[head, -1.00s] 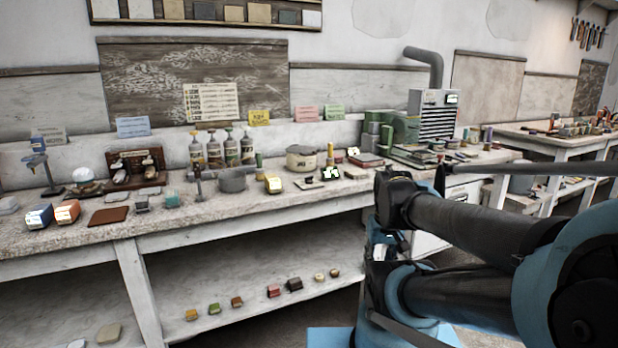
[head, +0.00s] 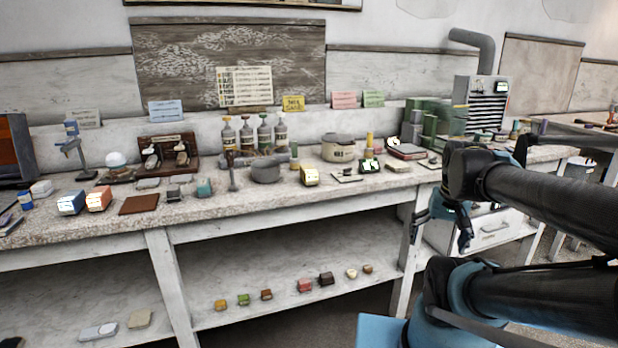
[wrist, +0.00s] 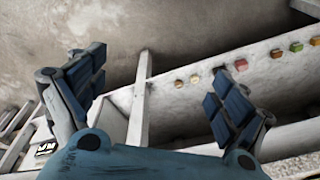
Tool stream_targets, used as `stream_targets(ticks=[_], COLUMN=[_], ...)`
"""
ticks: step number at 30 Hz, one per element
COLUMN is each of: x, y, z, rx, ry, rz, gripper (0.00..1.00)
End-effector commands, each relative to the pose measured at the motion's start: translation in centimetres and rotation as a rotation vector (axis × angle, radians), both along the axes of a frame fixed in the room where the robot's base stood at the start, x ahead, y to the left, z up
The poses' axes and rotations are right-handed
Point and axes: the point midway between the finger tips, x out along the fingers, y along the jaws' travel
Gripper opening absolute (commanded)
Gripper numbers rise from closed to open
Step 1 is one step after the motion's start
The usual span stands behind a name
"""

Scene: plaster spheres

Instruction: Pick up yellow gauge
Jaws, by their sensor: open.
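The yellow gauge (head: 309,176), a small boxy thing with a pale face, stands near the front edge of the workbench (head: 262,205) in the head view. It is right of a grey pot and left of a small pale plate. My gripper (head: 463,232) hangs to the right of it, in front of the bench's drawer unit and well apart from the gauge. In the wrist view my gripper (wrist: 158,95) is open and empty, its two blue-padded fingers spread wide. I cannot make out the gauge in the wrist view.
Several small coloured blocks (head: 305,285) lie on the lower shelf. A blue box (head: 70,203), an orange box (head: 98,198) and a brown tile (head: 139,204) sit left along the bench. A lidded pot (head: 338,148) stands behind the gauge. Floor shows in front.

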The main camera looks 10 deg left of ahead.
Motion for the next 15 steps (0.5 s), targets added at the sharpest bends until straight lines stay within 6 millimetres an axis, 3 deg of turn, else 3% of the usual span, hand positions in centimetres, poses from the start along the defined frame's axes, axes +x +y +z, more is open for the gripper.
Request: stream_targets(ticks=[6, 15], x=[4.9, 11.6], y=[4.0, 10.7], z=[6.4, 13.5], rx=[0.097, 0.207], ry=[0.052, 0.161], rz=[-0.157, -0.390], gripper=[0.98, 0.98])
